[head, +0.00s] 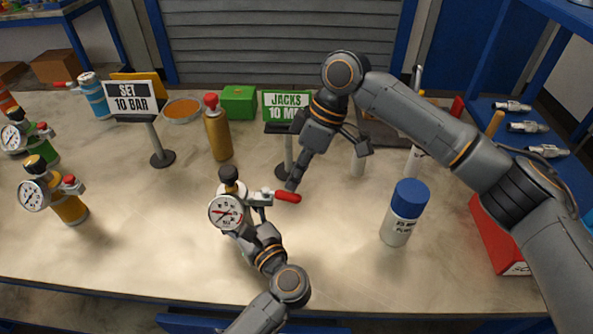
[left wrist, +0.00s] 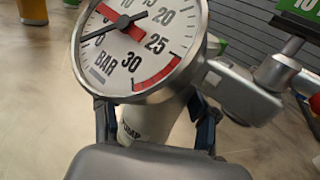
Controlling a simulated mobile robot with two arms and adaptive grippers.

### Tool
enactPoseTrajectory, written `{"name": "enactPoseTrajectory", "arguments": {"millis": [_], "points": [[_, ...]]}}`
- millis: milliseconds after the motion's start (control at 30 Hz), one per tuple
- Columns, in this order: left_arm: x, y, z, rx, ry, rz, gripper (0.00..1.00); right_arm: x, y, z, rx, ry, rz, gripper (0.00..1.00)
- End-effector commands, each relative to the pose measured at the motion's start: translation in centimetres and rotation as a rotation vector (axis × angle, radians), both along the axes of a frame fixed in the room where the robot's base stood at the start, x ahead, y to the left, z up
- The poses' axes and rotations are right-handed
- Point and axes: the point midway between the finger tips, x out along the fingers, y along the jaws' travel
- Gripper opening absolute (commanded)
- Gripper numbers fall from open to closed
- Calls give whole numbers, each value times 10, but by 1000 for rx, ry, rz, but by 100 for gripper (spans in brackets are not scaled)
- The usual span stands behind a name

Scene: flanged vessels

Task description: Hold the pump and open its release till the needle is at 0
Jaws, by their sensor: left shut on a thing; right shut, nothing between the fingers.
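The pump's round gauge (head: 226,211) is near the middle of the table in the head view, with a black knob above it and a red release lever (head: 288,196) to its right. In the left wrist view the gauge (left wrist: 135,40) is close and cut off at the top. Its dark needle points lower left, close to the 0; a red mark shows at upper left. My left gripper (left wrist: 157,125) is shut around the pale pump body (left wrist: 150,120) below the gauge. My right gripper (head: 292,184) is shut and empty, its tip just above the red lever; contact is unclear.
A blue-capped bottle (head: 404,212) stands to the right, and a yellow bottle (head: 218,130) behind the pump. Signs (head: 131,97) and (head: 285,106) stand on posts. Other gauged pumps (head: 60,200) are at left. A red box (head: 498,235) lies at right. The front table is clear.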

Motion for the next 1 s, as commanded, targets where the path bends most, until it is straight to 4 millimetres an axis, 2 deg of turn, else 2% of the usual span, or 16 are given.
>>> {"name": "enactPoseTrajectory", "arguments": {"millis": [1000], "points": [[0,0,0,0,0,0,8,-10,0,0,-1,0,-149,0]]}}
